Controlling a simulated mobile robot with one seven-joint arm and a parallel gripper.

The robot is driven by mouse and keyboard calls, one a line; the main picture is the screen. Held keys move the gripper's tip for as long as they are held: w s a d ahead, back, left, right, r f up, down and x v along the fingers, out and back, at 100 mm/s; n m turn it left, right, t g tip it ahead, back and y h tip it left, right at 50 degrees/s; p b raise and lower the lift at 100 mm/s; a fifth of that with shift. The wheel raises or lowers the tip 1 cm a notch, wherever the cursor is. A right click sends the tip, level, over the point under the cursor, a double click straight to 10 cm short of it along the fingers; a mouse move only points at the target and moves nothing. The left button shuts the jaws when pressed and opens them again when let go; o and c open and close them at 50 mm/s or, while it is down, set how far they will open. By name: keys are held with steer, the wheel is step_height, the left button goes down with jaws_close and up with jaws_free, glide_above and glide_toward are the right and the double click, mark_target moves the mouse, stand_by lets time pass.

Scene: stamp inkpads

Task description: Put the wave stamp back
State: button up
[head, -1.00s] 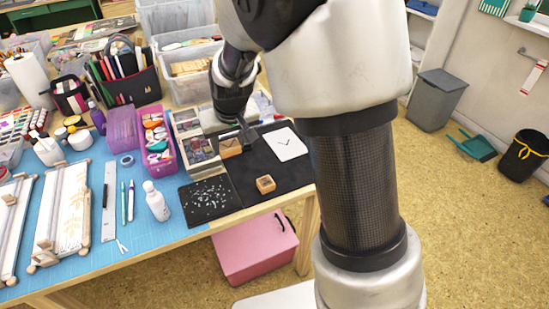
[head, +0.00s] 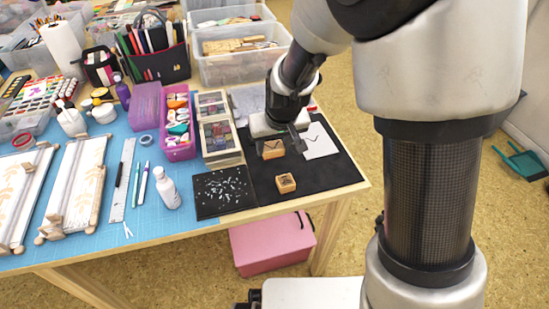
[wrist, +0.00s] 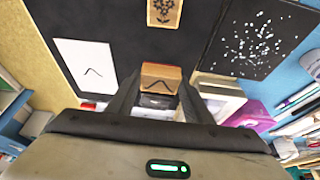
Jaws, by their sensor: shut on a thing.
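The wave stamp (head: 272,149) is a small wooden block with a dark chevron mark on its side. In the wrist view the stamp (wrist: 161,77) sits between the two fingertips. My gripper (head: 284,139) is shut on it, over the black mat (head: 335,172). In the wrist view my gripper (wrist: 158,94) shows from behind, fingers on both sides of the block. I cannot tell whether the stamp's underside touches the mat. A second wooden stamp (head: 286,183) with a dark plant-like pattern (wrist: 164,12) stands on the mat, apart from my gripper.
A white card (head: 320,141) with a chevron print lies right of the stamp. Boxes of inkpads (head: 220,139) stand left of it. A speckled black sheet (head: 222,190) lies at front left. A purple-pink bin (head: 178,130) and a white bottle (head: 166,187) stand farther left.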

mark_target(274, 156)
steer(key=shift+f+b, duration=0.6)
steer(key=shift+f, duration=1.3)
steer(key=shift+f, duration=0.2)
steer(key=o, duration=1)
steer(key=shift+c, duration=0.2)
